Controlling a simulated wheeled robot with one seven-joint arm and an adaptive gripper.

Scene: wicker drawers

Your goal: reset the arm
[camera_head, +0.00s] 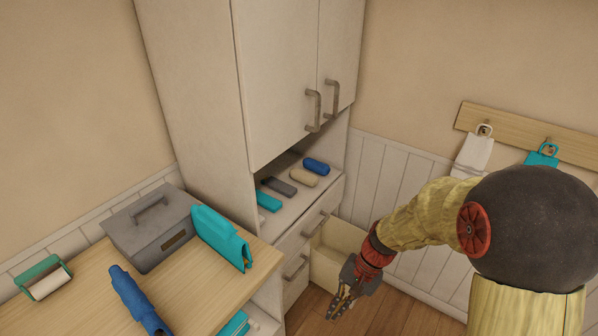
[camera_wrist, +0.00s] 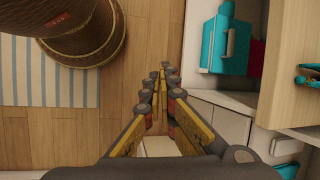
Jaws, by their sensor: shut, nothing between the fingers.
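My gripper (camera_head: 336,308) hangs at the lower middle of the head view, pointing down in front of the cabinet's drawers. My arm bends down to it from the right. In the wrist view the fingers of my gripper (camera_wrist: 162,75) are shut with nothing between them, above the wooden floor (camera_wrist: 145,30). The tall pale cabinet (camera_head: 280,80) stands behind. A pale open drawer or box (camera_head: 342,238) is just behind my gripper; I cannot tell whether they touch.
A wooden worktop (camera_head: 85,300) holds a grey toolbox (camera_head: 150,225), a teal case (camera_head: 220,238) and a blue object (camera_head: 135,298). Small cases lie on the cabinet shelf. Wicker baskets (camera_wrist: 90,35) and a striped rug (camera_wrist: 50,75) show in the wrist view.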

